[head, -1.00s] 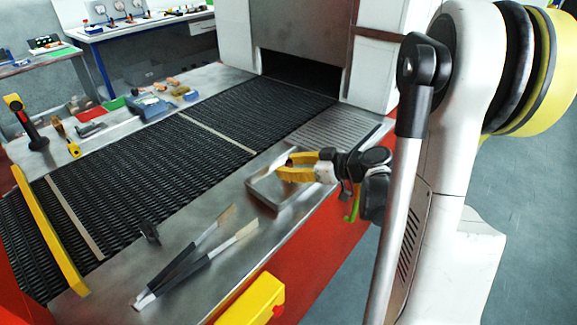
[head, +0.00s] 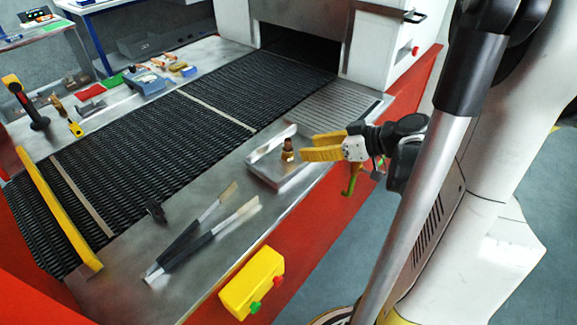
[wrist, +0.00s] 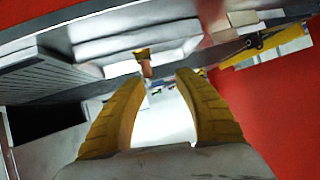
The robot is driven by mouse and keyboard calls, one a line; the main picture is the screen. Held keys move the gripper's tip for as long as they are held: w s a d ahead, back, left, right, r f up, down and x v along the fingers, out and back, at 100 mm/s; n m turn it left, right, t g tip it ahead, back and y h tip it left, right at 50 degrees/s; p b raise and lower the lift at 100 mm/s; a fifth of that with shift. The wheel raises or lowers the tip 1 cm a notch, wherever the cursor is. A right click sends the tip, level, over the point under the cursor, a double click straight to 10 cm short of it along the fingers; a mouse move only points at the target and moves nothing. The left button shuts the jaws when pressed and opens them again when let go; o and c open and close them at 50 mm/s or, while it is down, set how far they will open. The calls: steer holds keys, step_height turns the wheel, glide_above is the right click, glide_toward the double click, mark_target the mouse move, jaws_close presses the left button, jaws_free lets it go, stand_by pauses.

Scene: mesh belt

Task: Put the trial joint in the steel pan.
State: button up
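The trial joint, a small copper and brass fitting (head: 288,152), stands upright inside the steel pan (head: 262,173), near the side facing my gripper. My gripper (head: 305,151) has yellow fingers and is just right of the joint, at the pan's right side. In the wrist view, the fingers (wrist: 158,78) are spread apart with nothing between them. The joint (wrist: 146,65) shows there beyond the fingertips, apart from them. The pan's floor under the joint is partly hidden.
The black mesh belt (head: 130,150) runs into the oven opening behind. A yellow box with buttons (head: 250,284) sits at the front edge. A yellow bar (head: 58,215) crosses the belt at left.

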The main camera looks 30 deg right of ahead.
steer(key=s+a+r+m+g+h, duration=0.1)
steer(key=s+a+r+m+h, duration=0.1)
steer(key=a, duration=0.6)
steer(key=s+a+r+m+g+h, duration=0.1)
steer(key=s+a+m+g+h, duration=0.1)
steer(key=s+a+h, duration=0.2)
steer(key=s+a, duration=0.3)
steer(key=a, duration=0.2)
steer(key=shift+s+a+r+m, duration=0.15)
steer(key=shift+s+r+m, duration=0.1)
steer(key=shift+r+m, duration=0.1)
